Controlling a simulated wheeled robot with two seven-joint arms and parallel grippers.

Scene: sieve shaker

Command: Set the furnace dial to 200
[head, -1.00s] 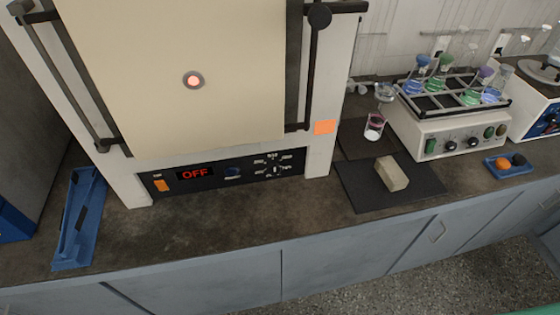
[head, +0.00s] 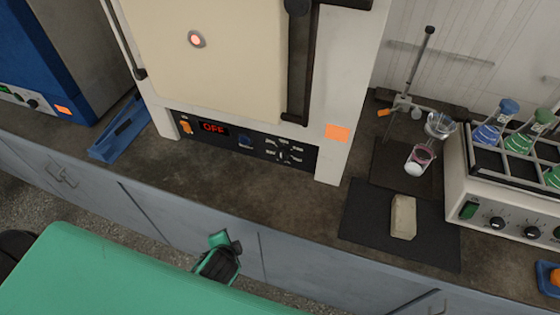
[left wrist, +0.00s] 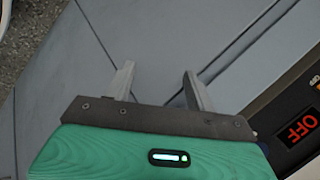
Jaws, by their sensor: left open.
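The furnace (head: 215,60) stands on the counter with its cream door shut. Its black control panel (head: 262,147) runs below the door. The display (head: 213,128) reads OFF in red, and it also shows at the right edge of the left wrist view (left wrist: 299,129). The dial (head: 284,151) sits at the panel's right with small labels around it; its setting is too small to read. A blue knob (head: 245,140) is between display and dial. My left gripper (left wrist: 158,72) is open and empty, in front of the cabinets, apart from the panel. My right gripper is not in view.
An orange switch (head: 186,127) is at the panel's left end. A blue tray-like piece (head: 120,130) lies left of the furnace. A dark mat (head: 365,230) with a pale block (head: 403,217) lies to the right, near a shaker (head: 480,195) with flasks. The counter before the panel is clear.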

